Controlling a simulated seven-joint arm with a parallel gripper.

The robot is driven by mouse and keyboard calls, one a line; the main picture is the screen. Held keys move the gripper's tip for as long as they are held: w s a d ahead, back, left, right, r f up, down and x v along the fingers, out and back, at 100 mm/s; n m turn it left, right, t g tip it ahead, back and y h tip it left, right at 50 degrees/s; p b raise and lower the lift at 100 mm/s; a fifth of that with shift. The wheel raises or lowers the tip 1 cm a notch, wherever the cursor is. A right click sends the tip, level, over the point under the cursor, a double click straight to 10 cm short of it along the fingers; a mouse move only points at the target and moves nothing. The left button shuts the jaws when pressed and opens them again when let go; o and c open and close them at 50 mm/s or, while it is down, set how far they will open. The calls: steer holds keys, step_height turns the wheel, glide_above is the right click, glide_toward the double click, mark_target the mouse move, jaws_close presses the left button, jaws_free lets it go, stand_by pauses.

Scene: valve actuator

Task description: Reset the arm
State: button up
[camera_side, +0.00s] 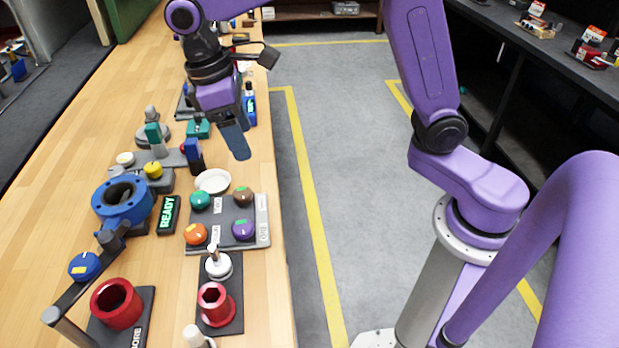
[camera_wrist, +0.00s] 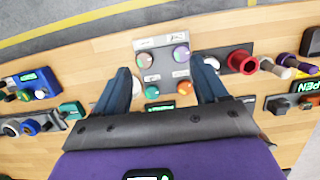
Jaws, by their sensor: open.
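My gripper (camera_side: 236,142) hangs in the air above the far part of the wooden bench in the side view, with a blue-grey finger pointing down. My purple arm reaches over to it from the right. In the wrist view my gripper (camera_wrist: 163,80) has its two blue fingers spread wide, with nothing held between them. A grey panel with coloured knobs (camera_wrist: 162,66) shows beyond the gap. In the side view this knob panel (camera_side: 222,222) lies nearer the camera than my gripper. The second finger is hard to make out in the side view.
On the wooden bench (camera_side: 60,145) stand a blue round flanged valve (camera_side: 122,200), a READY display (camera_side: 167,214), a red flanged part (camera_side: 215,303) and a red ring (camera_side: 117,302). Several smaller fittings stand near and below my gripper. Open grey floor (camera_side: 345,150) lies right of the bench.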

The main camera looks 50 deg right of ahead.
steer(key=s+d+f+n, duration=0.1)
steer(key=s+d, duration=0.3)
steer(key=s, duration=0.3)
steer(key=s+d+f+n+t+y, duration=0.1)
steer(key=s+d+f, duration=0.1)
steer(key=s+d, duration=0.3)
steer(key=s+d+f+n+t+y, duration=0.1)
steer(key=s+d, duration=0.3)
steer(key=s, duration=0.6)
steer(key=shift+s+d+f+n, duration=0.15)
steer(key=shift+s+f+n, duration=0.15)
steer(key=shift+f, duration=0.2)
